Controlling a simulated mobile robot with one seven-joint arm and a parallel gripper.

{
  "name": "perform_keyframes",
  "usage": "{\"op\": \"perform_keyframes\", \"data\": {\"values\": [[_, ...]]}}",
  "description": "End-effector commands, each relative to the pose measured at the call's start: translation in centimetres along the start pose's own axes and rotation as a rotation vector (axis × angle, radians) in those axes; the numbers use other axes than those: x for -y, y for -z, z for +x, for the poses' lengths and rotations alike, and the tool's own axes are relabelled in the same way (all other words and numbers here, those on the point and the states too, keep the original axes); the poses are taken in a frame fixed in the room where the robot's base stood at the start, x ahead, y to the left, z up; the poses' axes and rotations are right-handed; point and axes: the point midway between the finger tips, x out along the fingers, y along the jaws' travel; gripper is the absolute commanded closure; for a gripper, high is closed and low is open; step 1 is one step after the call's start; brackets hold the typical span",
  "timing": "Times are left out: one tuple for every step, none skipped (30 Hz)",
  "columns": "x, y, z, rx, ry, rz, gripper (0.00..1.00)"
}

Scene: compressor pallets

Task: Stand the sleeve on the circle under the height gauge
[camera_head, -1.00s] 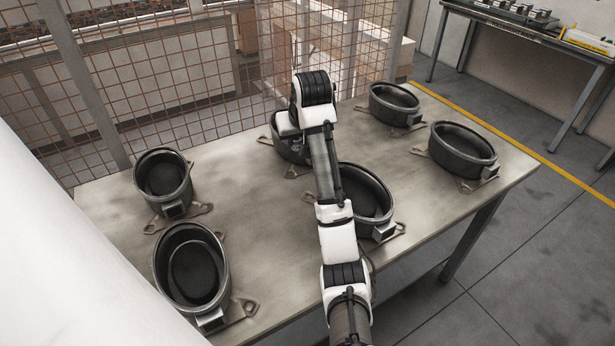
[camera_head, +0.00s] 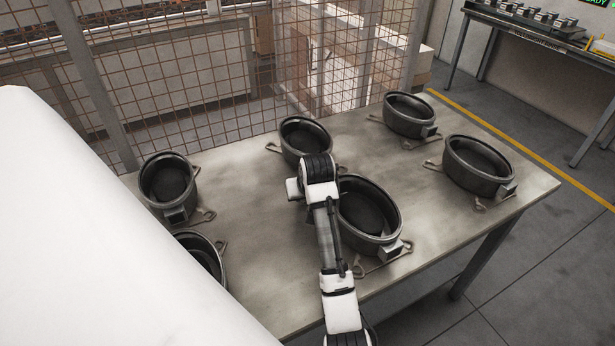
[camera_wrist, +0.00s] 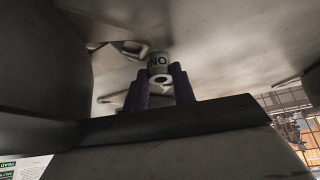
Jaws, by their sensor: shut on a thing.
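In the head view the gripper and sleeve are hidden behind my arm, over the table among the black housings. I cannot make out the height gauge or its circle in either view.
The metal table (camera_head: 250,215) carries several open black housings, one (camera_head: 368,215) just right of my arm and one (camera_head: 305,140) behind it. A mesh fence (camera_head: 200,80) stands behind. A workbench with small parts (camera_head: 530,32) stands at the far right, across clear floor.

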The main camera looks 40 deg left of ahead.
Motion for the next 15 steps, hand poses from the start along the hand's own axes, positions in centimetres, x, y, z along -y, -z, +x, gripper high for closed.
{"op": "perform_keyframes", "data": {"values": [[-0.01,0.03,-0.02,0.000,0.000,0.000,0.99],[-0.02,0.03,-0.02,0.000,0.000,0.000,0.99],[-0.02,0.03,-0.03,0.000,0.000,0.000,0.99],[-0.02,0.03,-0.02,0.001,0.000,0.000,0.99],[-0.03,0.00,0.02,0.001,0.000,0.000,0.99],[-0.03,-0.05,0.11,0.001,0.000,0.000,0.99],[-0.03,-0.10,0.20,0.001,0.000,0.000,0.99],[-0.04,-0.15,0.28,0.001,0.000,0.000,0.99],[-0.05,-0.11,0.24,0.001,0.000,0.000,0.69],[-0.05,-0.11,0.23,0.001,0.000,0.000,0.65],[-0.05,-0.11,0.23,0.001,0.000,0.000,0.61],[-0.05,-0.11,0.22,0.001,0.000,0.000,0.56],[-0.05,-0.11,0.22,0.001,0.000,0.000,0.52],[-0.05,-0.11,0.22,0.001,0.000,0.000,0.52],[-0.05,-0.10,0.22,0.001,0.000,0.000,0.52]]}}
